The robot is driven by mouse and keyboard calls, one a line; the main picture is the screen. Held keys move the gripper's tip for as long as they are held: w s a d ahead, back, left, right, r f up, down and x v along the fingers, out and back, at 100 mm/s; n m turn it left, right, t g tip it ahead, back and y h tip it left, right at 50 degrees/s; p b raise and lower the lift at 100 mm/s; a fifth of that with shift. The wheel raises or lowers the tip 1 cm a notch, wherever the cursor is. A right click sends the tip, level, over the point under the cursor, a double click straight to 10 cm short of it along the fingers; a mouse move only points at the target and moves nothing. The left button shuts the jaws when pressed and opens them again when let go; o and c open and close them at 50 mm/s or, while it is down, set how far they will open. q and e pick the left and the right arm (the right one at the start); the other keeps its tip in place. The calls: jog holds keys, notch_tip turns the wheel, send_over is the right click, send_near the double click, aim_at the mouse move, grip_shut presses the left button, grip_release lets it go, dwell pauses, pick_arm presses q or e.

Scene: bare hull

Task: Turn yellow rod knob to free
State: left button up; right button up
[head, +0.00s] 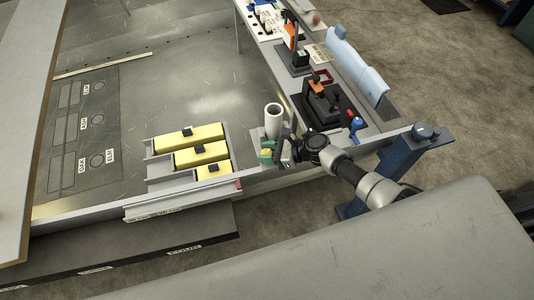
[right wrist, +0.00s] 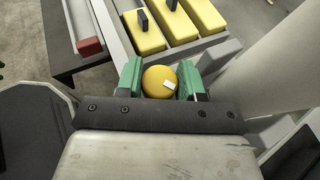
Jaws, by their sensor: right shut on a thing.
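The yellow rod knob (right wrist: 159,82) is round with a small white mark on its top. In the right wrist view it sits between the green fingertips of my right gripper (right wrist: 160,83), which is shut on it. In the head view my right gripper (head: 269,152) is at the right end of the tray of yellow blocks, with only a bit of yellow showing between its fingers. The rod below the knob is hidden. I cannot read the knob's turned position. My left gripper is not in view.
Several yellow blocks (head: 201,153) with black handles lie in a grey tray (head: 160,187) left of my right gripper. A white cylinder (head: 273,123) stands just behind it. A black fixture (head: 322,106) and a blue post (head: 421,150) stand to the right. The metal floor panel is clear.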

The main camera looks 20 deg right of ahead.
aim_at(267, 152)
dwell(0.3)
jog(key=o, duration=0.9)
jog(key=shift+r, duration=0.45)
notch_tip(267, 152, up, 3)
jog(key=shift+r+p, duration=0.15)
jog(key=shift+p, duration=0.55)
jog(key=s+d+r, duration=0.4)
jog(key=s+d, duration=0.1)
jog(key=s+d+r+p, duration=0.1)
jog(key=s+d+r, duration=0.1)
jog(key=s+d, duration=0.1)
jog(key=shift+s+r, duration=0.25)
jog(key=shift+r, duration=0.15)
